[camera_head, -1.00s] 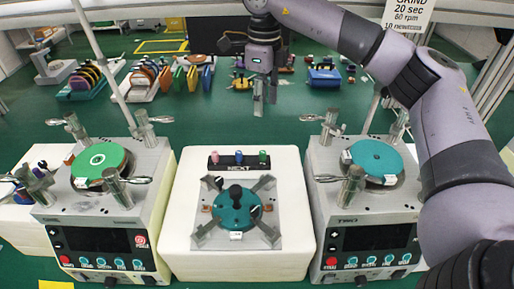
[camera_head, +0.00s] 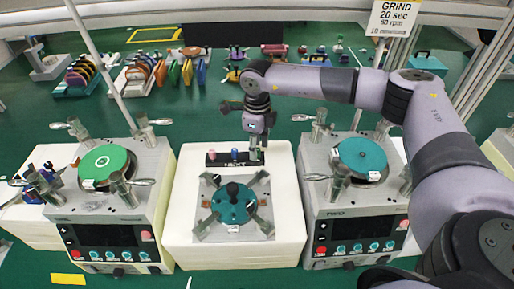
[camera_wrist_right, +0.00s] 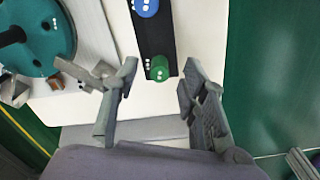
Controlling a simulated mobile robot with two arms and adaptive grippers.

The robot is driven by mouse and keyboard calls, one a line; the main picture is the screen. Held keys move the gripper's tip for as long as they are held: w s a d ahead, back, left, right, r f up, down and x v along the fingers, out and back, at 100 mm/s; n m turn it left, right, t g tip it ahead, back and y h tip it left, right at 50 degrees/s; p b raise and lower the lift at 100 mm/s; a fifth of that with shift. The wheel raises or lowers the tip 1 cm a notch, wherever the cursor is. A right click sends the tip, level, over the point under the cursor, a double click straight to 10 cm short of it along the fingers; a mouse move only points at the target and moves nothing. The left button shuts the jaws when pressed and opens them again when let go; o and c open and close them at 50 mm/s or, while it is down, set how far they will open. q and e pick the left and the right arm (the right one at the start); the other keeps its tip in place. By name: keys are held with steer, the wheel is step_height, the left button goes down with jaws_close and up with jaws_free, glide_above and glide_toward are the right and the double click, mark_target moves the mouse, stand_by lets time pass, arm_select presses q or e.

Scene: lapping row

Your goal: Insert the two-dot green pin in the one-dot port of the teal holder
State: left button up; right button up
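The green pin (camera_wrist_right: 160,68) stands in a black rack (camera_wrist_right: 157,35) in the right wrist view, with small white dots beside it. In the head view my right gripper (camera_head: 257,157) hides it at the right end of the rack. My left gripper is out of view.
A pink pin (camera_head: 211,154) and a blue pin (camera_head: 234,154) stand in the same rack. Machines with a green disc (camera_head: 101,163) and a teal disc (camera_head: 361,154) flank the white block (camera_head: 184,252). Racked discs stand behind on the green floor.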

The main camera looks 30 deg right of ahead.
steer(key=shift+f, duration=0.35)
steer(key=shift+c, duration=0.2)
jaws_close()
